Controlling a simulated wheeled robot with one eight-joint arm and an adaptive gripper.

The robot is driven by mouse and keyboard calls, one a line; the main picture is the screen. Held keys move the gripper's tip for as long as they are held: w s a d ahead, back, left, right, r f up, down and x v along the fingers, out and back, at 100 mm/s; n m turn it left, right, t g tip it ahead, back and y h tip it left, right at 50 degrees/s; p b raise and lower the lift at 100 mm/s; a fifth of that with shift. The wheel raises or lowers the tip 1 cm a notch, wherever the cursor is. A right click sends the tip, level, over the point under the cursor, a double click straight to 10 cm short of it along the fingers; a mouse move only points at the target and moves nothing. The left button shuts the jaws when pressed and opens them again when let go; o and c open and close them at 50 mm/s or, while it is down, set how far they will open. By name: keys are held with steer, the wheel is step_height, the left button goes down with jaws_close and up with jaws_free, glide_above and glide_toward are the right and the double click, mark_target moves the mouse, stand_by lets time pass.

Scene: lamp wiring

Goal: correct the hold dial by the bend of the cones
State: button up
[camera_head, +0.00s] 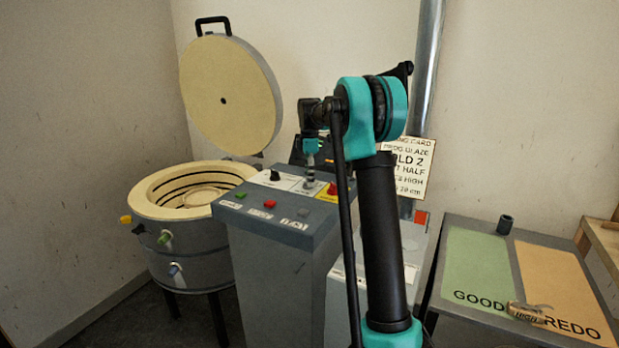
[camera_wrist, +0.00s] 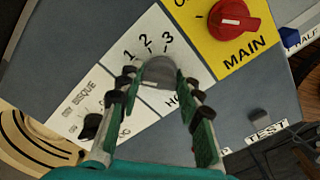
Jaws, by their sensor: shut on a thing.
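The hold dial (camera_wrist: 159,72) is a grey round knob on the white panel strip, below the printed numbers 1, 2 and 3, in the wrist view. My gripper (camera_wrist: 157,78) is shut on it, with a green-padded finger on each side. A small pale mark shows on the knob; I cannot tell which number it points to. In the head view my gripper (camera_head: 311,160) reaches down onto the control box (camera_head: 275,225). The cones (camera_head: 530,313) seem to be the small pale pieces by a HIGH tag on the GOOD/REDO table; their bend is too small to read.
The round kiln (camera_head: 180,255) stands open at left, its lid (camera_head: 228,95) raised. A red MAIN switch (camera_wrist: 233,18) sits near the dial. A black knob (camera_wrist: 92,126) is at the strip's lower left. A partly hidden card (camera_head: 410,170) reads "HOLD 2".

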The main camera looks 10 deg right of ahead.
steer(key=shift+m, duration=1.8)
steer(key=o, duration=1.2)
steer(key=shift+s, duration=0.1)
steer(key=shift+c, duration=0.2)
step_height(320, 180, up, 12)
